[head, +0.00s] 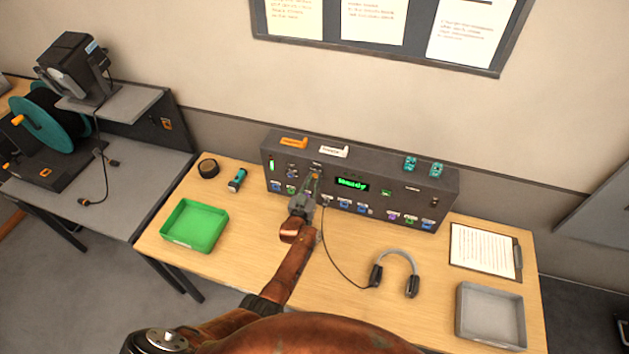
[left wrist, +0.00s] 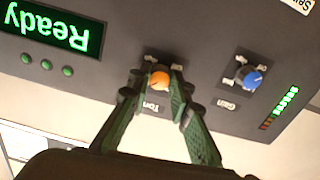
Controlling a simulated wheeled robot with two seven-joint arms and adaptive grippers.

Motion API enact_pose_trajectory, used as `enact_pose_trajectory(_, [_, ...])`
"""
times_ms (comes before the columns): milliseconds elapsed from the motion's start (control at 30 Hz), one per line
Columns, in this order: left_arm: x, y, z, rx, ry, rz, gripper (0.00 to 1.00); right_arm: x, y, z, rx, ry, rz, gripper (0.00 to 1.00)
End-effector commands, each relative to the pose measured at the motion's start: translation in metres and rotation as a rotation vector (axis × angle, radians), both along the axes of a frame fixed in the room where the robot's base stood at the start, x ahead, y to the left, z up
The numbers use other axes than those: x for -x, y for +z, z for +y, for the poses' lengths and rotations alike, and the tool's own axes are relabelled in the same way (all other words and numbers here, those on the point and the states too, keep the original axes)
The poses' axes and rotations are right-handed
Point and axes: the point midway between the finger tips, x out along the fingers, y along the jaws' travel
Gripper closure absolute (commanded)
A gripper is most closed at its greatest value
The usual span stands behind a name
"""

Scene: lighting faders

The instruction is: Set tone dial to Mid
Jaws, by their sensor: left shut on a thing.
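The tone dial is an orange knob (left wrist: 160,80) on the dark console, with a label starting "Ton" beside it in the left wrist view, which is upside down. Small labels sit around the knob, too small to read, and its pointer setting cannot be told. My left gripper (left wrist: 157,84) has its two green fingers on either side of the knob, shut on it. In the head view my left gripper (head: 313,184) reaches the front of the console (head: 420,192) left of its green display, covering much of the dial.
A blue Gain knob (left wrist: 248,77) is beside the dial. The display (head: 352,184) reads "Ready". A green tray (head: 195,226), headphones (head: 397,262), a clipboard (head: 484,250) and a grey tray (head: 491,315) lie on the table. A headphone cable runs close to my arm.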

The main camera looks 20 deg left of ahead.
Motion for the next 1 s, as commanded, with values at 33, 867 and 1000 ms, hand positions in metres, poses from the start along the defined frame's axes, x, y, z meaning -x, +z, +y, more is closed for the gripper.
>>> enact_pose_trajectory(33, [0.001,-0.0033,-0.001,-0.014,-0.001,0.005,1.0,-0.0001,-0.0007,0.0007,-0.001,0.0,0.0,0.6])
enact_pose_trajectory(867, [0.0007,-0.0021,-0.0003,-0.06,0.0,0.002,0.68,-0.0003,-0.0016,0.0039,-0.004,-0.001,0.0,0.6])
enact_pose_trajectory(1000, [0.0005,-0.0012,0.0,-0.06,0.0,0.0,0.64,-0.0004,-0.0014,0.003,-0.003,-0.001,-0.001,0.6])
